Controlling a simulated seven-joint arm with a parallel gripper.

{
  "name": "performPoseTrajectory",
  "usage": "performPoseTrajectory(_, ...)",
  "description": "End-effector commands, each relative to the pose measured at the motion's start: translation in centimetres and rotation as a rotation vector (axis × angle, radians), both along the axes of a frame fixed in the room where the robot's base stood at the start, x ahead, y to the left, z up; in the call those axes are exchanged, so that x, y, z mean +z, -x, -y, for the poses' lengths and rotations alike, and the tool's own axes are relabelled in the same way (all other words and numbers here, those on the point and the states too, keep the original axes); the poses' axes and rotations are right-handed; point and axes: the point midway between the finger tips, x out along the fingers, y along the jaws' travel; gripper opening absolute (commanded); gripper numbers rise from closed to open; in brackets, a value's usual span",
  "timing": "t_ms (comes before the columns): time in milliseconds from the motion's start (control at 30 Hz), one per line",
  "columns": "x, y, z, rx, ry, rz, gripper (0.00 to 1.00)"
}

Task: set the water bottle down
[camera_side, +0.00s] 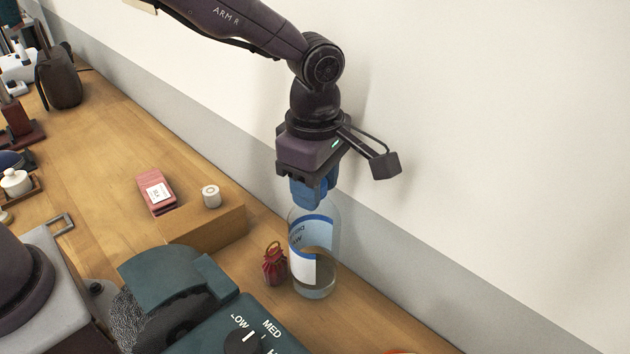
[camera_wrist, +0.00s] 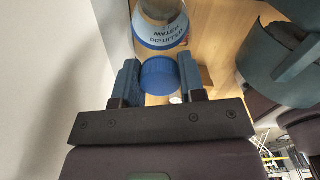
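The water bottle (camera_side: 302,262) is clear, with a white and blue label, and stands upright beside the wall in the side view. Its base is at or very close to the wooden tabletop; I cannot tell whether it touches. In the wrist view its labelled body (camera_wrist: 162,28) shows upside down at the top, with the blue cap (camera_wrist: 159,76) nearer. My gripper (camera_side: 313,190) is above the bottle, pointing down. In the wrist view my gripper's blue fingers (camera_wrist: 158,68) lie against both sides of the cap, shut on it. In the side view the fingers hide the cap.
A small red pouch (camera_side: 274,264) sits just left of the bottle. A teal machine (camera_side: 175,285) with a LOW/MED dial is in front. Bare tabletop (camera_side: 375,325) lies right.

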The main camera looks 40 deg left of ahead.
Motion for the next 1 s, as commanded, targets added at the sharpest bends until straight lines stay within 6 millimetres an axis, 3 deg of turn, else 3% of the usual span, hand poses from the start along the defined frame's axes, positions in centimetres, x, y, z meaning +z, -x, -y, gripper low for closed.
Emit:
performPoseTrajectory(33,0.0,0.0,0.0,0.000,0.000,0.000,0.19)
performPoseTrajectory(100,0.0,0.0,0.0,0.000,0.000,0.000,0.03)
performPoseTrajectory(133,0.0,0.0,0.0,0.000,0.000,0.000,0.00)
performPoseTrajectory(467,0.1,0.2,0.6,-0.002,0.001,0.000,0.00)
performPoseTrajectory(1000,0.1,1.9,5.9,-0.003,0.002,0.000,0.00)
